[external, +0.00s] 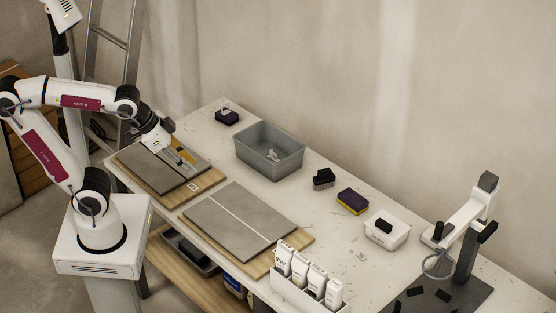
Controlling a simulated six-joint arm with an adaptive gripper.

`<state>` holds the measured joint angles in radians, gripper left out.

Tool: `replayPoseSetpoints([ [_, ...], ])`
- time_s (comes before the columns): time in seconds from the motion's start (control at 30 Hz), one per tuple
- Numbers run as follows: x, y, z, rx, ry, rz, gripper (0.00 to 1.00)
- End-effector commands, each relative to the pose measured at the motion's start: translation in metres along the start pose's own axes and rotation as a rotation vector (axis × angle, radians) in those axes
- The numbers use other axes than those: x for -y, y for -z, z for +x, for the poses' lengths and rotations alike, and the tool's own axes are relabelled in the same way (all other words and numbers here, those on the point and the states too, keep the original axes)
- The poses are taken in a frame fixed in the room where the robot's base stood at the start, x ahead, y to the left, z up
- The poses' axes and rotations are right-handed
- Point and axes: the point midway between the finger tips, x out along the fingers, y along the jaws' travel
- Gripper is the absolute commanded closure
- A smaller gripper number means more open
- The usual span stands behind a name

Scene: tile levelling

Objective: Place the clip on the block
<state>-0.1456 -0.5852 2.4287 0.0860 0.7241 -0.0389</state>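My gripper (184,158) is at the left end of the table, low over the grey tiles on a wooden board (180,200). Its fingers are small here, and I cannot tell whether they are open or hold anything. A dark block (227,118) with a small pale piece on top, possibly a clip, stands at the back of the table, to the right of and beyond my gripper. Small white pieces (272,155), possibly clips, lie in the grey bin (288,162). A black block-like object (323,179) stands right of the bin.
A second board (299,241) with grey tiles lies at the front middle. A rack of white bottles (310,280) stands at the front edge. A stand (465,245) is far right.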

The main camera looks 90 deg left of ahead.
Motion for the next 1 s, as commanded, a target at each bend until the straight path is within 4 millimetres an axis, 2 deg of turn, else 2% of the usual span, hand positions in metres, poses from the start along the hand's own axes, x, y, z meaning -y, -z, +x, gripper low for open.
replayPoseSetpoints([
  [0.03, -0.011, -0.012, -0.006, 0.009, -0.025, 0.021, 0.79],
  [0.2, -0.035, -0.046, -0.021, 0.050, -0.091, 0.070, 0.79],
  [0.4, -0.047, -0.067, -0.029, 0.076, -0.129, 0.100, 0.79],
  [1.0, -0.048, -0.068, -0.029, 0.079, -0.132, 0.102, 0.79],
])
